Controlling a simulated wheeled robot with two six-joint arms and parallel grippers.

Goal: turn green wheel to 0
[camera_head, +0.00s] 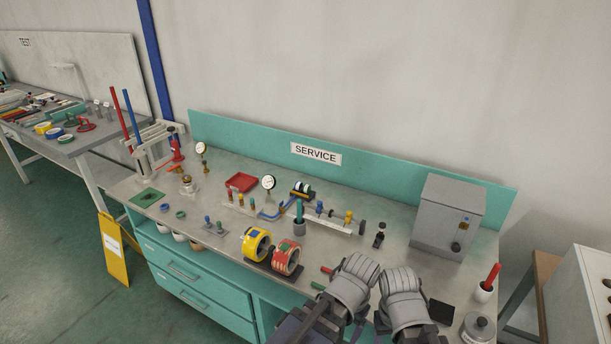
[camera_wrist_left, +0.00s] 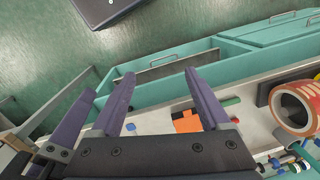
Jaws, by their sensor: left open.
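I cannot clearly make out a wheel with a 0 mark. Green candidates in the head view are a small green ring (camera_head: 181,214) on the left of the service bench and a short green piece (camera_head: 318,286) at its front edge, close to my left arm. My left gripper (camera_wrist_left: 160,75) is open and empty in the left wrist view, its purple fingers spread in front of the teal bench front. In the head view its dark parts (camera_head: 305,325) show at the bottom. Dark parts of my right arm's end (camera_head: 425,336) are cut off by the frame, so its jaws are unclear.
A yellow tape roll (camera_head: 256,244) and a red tape roll (camera_head: 287,257) stand on the bench left of my arms. A grey box (camera_head: 448,217) stands at the right. A red-handled piece (camera_head: 327,270) lies near the front edge. An orange block (camera_wrist_left: 187,121) shows in the wrist view.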

